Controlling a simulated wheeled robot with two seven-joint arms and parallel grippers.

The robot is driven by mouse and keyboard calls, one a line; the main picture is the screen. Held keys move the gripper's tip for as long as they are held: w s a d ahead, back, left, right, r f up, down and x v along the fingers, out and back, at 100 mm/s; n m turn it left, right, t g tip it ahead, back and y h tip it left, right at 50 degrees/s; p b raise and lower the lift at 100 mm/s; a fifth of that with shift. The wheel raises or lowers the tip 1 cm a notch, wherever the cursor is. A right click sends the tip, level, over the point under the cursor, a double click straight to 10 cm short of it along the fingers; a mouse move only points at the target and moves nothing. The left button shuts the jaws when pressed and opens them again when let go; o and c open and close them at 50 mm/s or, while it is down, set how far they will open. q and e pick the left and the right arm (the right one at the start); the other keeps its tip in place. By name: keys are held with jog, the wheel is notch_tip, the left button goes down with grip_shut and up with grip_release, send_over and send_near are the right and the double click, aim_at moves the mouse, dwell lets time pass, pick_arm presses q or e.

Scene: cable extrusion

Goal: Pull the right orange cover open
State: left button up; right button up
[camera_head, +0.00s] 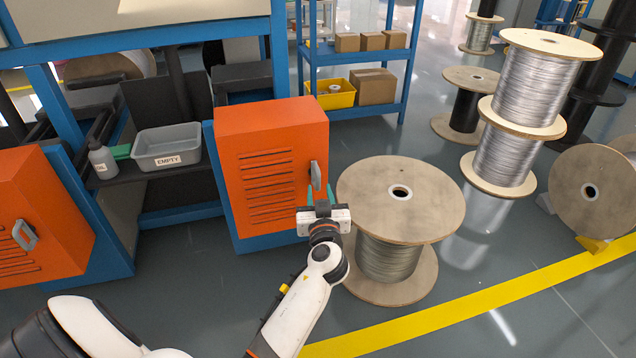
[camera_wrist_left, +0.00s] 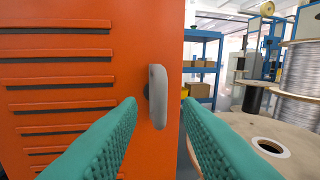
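The right orange cover (camera_head: 268,165) is a slatted orange box front with a grey handle (camera_head: 315,175) near its right edge. My left gripper (camera_head: 322,195) is in front of the cover, close below the handle in the head view. In the left wrist view the handle (camera_wrist_left: 157,97) stands upright between and beyond the two green fingers (camera_wrist_left: 160,130). The fingers are apart and nothing is clamped between them. Whether a finger touches the handle I cannot tell. My right gripper is in neither view.
A wire spool with a wooden flange (camera_head: 440,190) stands close to the right of my left gripper. Another orange cover (camera_head: 50,225) is at the left. A grey tray (camera_head: 187,158) marked EMPTY and a bottle (camera_head: 101,160) are on the shelf between the covers. Floor is free in front.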

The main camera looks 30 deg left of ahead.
aim_at(318, 182)
pick_arm(q)
jog(key=x, duration=0.5)
jog(key=shift+w+a+b, duration=0.15)
jog(key=shift+w+b, duration=0.05)
jog(key=shift+b, duration=0.2)
grip_shut()
